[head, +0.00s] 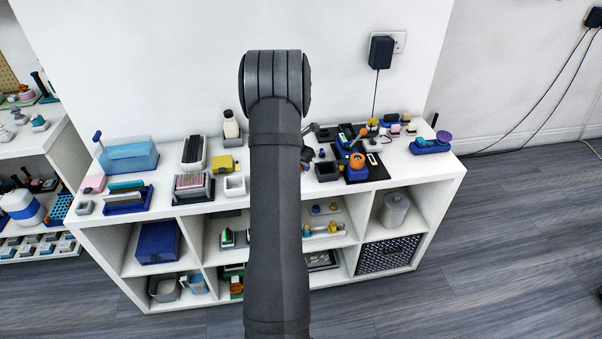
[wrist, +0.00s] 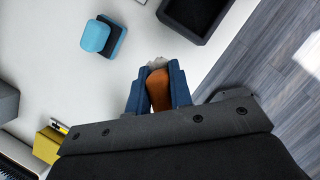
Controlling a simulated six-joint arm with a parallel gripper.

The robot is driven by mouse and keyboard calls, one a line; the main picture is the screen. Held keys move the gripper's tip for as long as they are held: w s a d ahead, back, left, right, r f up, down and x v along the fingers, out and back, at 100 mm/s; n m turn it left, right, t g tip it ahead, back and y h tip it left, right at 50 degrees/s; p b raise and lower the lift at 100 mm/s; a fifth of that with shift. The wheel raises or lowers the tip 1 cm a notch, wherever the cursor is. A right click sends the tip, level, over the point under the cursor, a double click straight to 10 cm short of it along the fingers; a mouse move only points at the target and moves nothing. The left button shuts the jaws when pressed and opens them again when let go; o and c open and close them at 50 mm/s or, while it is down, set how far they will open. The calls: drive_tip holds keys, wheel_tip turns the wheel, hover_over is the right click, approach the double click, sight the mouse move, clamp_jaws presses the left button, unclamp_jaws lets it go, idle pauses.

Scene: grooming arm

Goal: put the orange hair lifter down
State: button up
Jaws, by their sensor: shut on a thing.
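The orange hair lifter (wrist: 158,90) shows in the wrist view between the blue fingers of my gripper (wrist: 158,86). My gripper is shut on it, with a pale, ragged-looking piece at its far end. The white cabinet top (wrist: 70,85) lies behind and below it in that view; I cannot tell whether the lifter touches it. In the head view my arm hides most of the gripper and the lifter. The cabinet top (head: 170,205) there carries many small items.
In the wrist view, a dark open tray (wrist: 168,14), a light-blue block on a dark base (wrist: 96,36) and a yellow block (wrist: 46,146) stand around. The grey floor (wrist: 285,50) lies beyond the cabinet edge. In the head view, a blue bin (head: 130,158) stands at left.

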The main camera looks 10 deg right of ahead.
drive_tip(key=shift+w+a+f, duration=0.1)
drive_tip(key=shift+a+f, duration=0.05)
drive_tip(key=shift+f, duration=1.95)
drive_tip(key=shift+f, duration=0.2)
drive_tip(key=o, duration=0.9)
drive_tip(key=shift+r, duration=0.1)
drive_tip(key=v, duration=1.2)
drive_tip(key=shift+r, duration=0.1)
